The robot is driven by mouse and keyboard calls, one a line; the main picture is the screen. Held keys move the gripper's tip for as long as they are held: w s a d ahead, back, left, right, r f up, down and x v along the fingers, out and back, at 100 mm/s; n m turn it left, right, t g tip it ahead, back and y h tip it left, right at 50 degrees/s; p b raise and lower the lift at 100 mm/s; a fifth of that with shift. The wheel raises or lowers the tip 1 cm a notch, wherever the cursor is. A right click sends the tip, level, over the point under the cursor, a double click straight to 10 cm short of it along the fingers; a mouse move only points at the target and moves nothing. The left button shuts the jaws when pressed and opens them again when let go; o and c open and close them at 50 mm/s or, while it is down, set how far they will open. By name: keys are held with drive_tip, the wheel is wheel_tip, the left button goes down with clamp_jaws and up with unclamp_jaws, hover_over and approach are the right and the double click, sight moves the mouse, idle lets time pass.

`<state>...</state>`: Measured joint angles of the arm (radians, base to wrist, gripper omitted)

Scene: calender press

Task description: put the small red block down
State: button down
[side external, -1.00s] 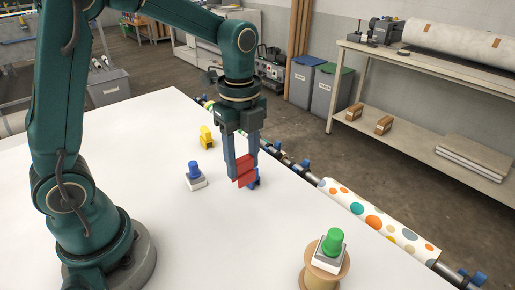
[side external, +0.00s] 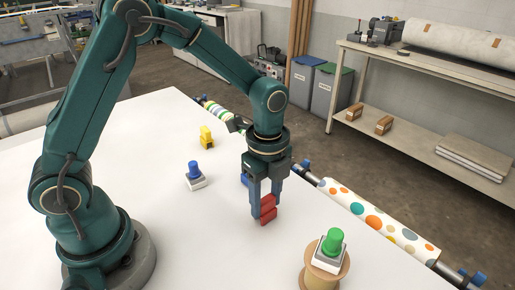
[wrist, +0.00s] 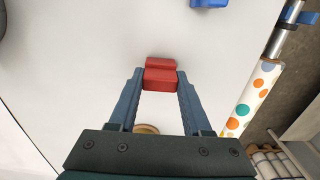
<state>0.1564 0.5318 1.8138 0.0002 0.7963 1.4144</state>
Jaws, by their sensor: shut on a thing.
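The small red block (side external: 268,209) has a stepped shape and sits between the fingertips of my gripper (side external: 263,208). In the wrist view the red block (wrist: 160,76) is at the ends of both fingers of my gripper (wrist: 160,82), which are shut on it. The block is low over the white table (side external: 215,225). I cannot tell whether its underside touches the table.
A blue block (side external: 244,179) is partly hidden behind my gripper. A blue-topped white piece (side external: 195,176) and a yellow piece (side external: 206,138) stand further left. A green-topped piece (side external: 333,245) stands on a wooden spool (side external: 323,278). A dotted roller (side external: 375,217) runs along the table's right edge.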

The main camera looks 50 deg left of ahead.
sight(266, 199)
drive_tip(key=shift+f, duration=0.1)
drive_tip(key=shift+c, duration=1.7)
unclamp_jaws()
wheel_tip(266, 199, up, 12)
drive_tip(key=f, duration=0.1)
drive_tip(key=s+a+r+n+t, duration=0.1)
drive_tip(key=s+a+n+t, duration=0.1)
drive_tip(key=s+n, duration=0.4)
drive_tip(key=s+a+r+n+t, duration=0.1)
drive_tip(key=s+n, duration=0.5)
drive_tip(key=n, duration=0.6)
drive_tip(key=shift+a+r+t, duration=0.15)
drive_tip(key=shift+a+t, duration=0.6)
drive_tip(key=shift+t, duration=0.55)
drive_tip(key=shift+s, duration=0.1)
